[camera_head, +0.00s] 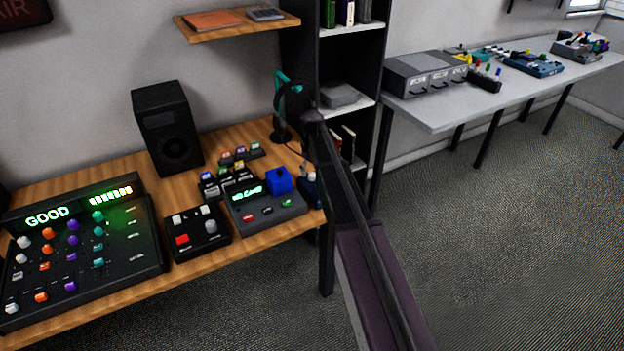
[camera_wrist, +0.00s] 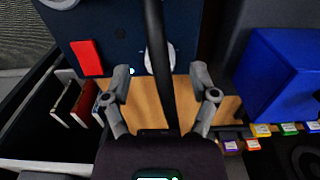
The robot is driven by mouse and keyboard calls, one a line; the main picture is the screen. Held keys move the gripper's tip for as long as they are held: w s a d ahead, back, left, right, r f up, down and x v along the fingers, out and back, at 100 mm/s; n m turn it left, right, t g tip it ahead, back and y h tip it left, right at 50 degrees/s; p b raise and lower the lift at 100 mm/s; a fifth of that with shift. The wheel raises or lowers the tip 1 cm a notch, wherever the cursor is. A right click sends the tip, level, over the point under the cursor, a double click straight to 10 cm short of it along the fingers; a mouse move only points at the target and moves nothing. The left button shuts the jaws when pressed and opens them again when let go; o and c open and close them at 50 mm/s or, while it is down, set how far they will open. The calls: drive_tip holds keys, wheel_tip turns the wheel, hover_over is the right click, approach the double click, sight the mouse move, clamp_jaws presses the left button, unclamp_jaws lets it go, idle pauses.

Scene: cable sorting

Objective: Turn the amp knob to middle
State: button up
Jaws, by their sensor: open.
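A dark blue panel (camera_wrist: 115,35), which looks like the amp, fills the upper middle of the wrist view. It has a red rectangular part (camera_wrist: 87,57) and a small light. A pale round knob (camera_wrist: 150,58) sits low on the panel, partly hidden by a black strip crossing the view. My gripper (camera_wrist: 160,82) is open, with one finger on each side of this strip and the knob beyond. I cannot tell whether a finger touches anything, nor which way the knob points. In the head view, my arm hides much of this area.
A bright blue box (camera_wrist: 275,72) stands to the right in the wrist view, near small coloured connectors (camera_wrist: 262,130). In the head view, the wooden desk (camera_head: 110,180) carries a mixer (camera_head: 133,262), a speaker (camera_head: 167,125) and other devices. A shelf with books stands behind my arm.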

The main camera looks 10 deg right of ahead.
drive_tip(key=shift+f+b, duration=0.7)
drive_tip(key=shift+f, duration=0.25)
clamp_jaws()
